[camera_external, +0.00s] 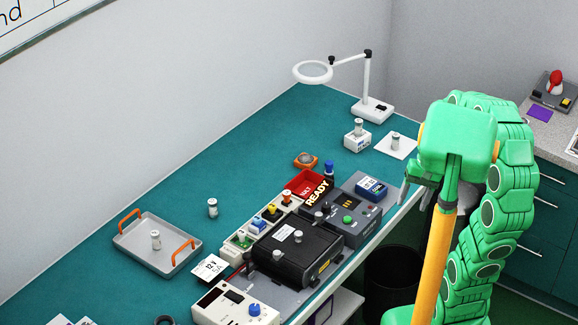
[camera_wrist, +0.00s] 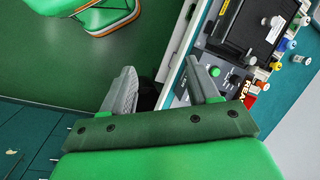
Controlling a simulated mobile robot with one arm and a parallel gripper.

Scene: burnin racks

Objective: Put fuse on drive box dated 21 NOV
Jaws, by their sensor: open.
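Several small silver-and-white cylinders look like fuses: one in the grey tray (camera_external: 155,240), one on the bench (camera_external: 212,208), one on a small white box (camera_external: 358,128), one on a white sheet (camera_external: 395,140). A black box (camera_external: 320,247) with a white label sits on a grey unit; similar cylinders (camera_external: 298,237) stand on it. The date 21 NOV is not readable on any label, so I cannot tell which is the drive box. My gripper (camera_wrist: 162,75) is open and empty, off the bench's front edge, right of the black box in the external view.
The tray (camera_external: 128,243) has orange handles. A lamp (camera_external: 369,85) stands at the back. The bench's back left is clear (camera_external: 240,165).

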